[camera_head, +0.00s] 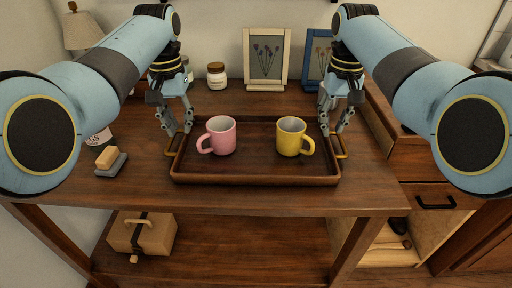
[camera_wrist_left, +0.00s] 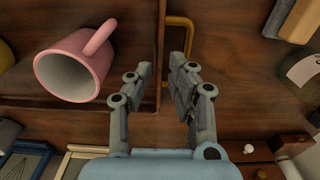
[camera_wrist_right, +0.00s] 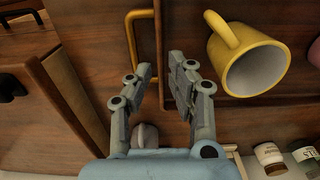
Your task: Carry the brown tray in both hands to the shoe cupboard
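The brown tray (camera_head: 255,179) lies flat on the wooden table. It holds a pink mug (camera_head: 221,136) at left and a yellow mug (camera_head: 292,137) at right, both upright. A brass handle sits at each end. My left gripper (camera_head: 181,131) is at the left handle (camera_wrist_left: 181,20), its fingers parted above it. My right gripper (camera_head: 334,129) is at the right handle (camera_wrist_right: 142,14), its fingers also parted. Gaps show between the fingertips in both wrist views; neither is closed on a handle. A wooden cupboard with a drawer (camera_head: 436,197), possibly the shoe cupboard, stands at right.
Behind the tray are a small jar (camera_head: 216,77), a cream picture frame (camera_head: 246,69) and a blue frame (camera_head: 307,62). A sponge-like block (camera_head: 107,157) and a dark jar lie left. A box (camera_head: 142,234) sits on the lower shelf. A lamp (camera_head: 81,30) stands back left.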

